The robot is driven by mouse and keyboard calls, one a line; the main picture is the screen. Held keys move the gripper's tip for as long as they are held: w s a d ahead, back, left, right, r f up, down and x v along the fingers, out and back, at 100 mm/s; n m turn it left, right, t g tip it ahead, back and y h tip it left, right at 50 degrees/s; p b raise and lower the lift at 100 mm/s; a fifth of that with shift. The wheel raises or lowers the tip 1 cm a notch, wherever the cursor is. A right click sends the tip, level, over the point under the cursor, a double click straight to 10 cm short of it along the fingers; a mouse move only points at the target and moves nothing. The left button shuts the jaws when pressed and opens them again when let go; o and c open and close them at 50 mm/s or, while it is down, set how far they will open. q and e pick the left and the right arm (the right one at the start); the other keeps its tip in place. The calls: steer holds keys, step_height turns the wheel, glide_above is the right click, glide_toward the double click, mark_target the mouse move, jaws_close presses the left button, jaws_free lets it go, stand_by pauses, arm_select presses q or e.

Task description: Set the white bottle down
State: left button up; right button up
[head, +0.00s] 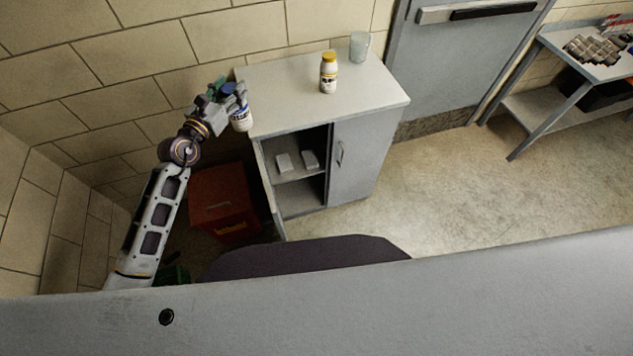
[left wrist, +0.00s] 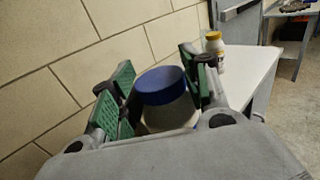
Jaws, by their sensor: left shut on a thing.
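My left gripper (head: 222,97) is shut on a white bottle (head: 242,119) with a blue lid, at the left edge of the cabinet top (head: 277,84). In the left wrist view the bottle (left wrist: 168,112) stands between the green-padded fingers (left wrist: 158,92), lid towards the camera. I cannot tell whether its base touches the cabinet top. A second white bottle with a yellow lid (head: 328,73) stands upright on the cabinet top, and it also shows in the left wrist view (left wrist: 214,44). My right gripper is not in view.
A clear glass (head: 359,47) stands at the cabinet's back right corner. The cabinet's left door is open, with two light blocks on the shelf inside. A red bin (head: 222,200) stands on the floor at left. The cabinet top's front and middle are clear.

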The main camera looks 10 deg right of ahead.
arm_select(q)
steer(key=s+a+f+n+y, duration=0.2)
steer(key=s+f, duration=0.2)
steer(key=s, duration=0.1)
steer(key=s+a+f+n+t+y, duration=0.1)
steer(key=s+f+y, duration=0.2)
steer(key=s+f, duration=0.2)
steer(key=s+a+f+n+t+y, duration=0.1)
steer(key=s+a+f+n+y, duration=0.1)
steer(key=s+f, duration=0.3)
steer(key=shift+s+a+n+y, duration=0.15)
steer(key=shift+a+n+y, duration=0.2)
steer(key=shift+y, duration=0.35)
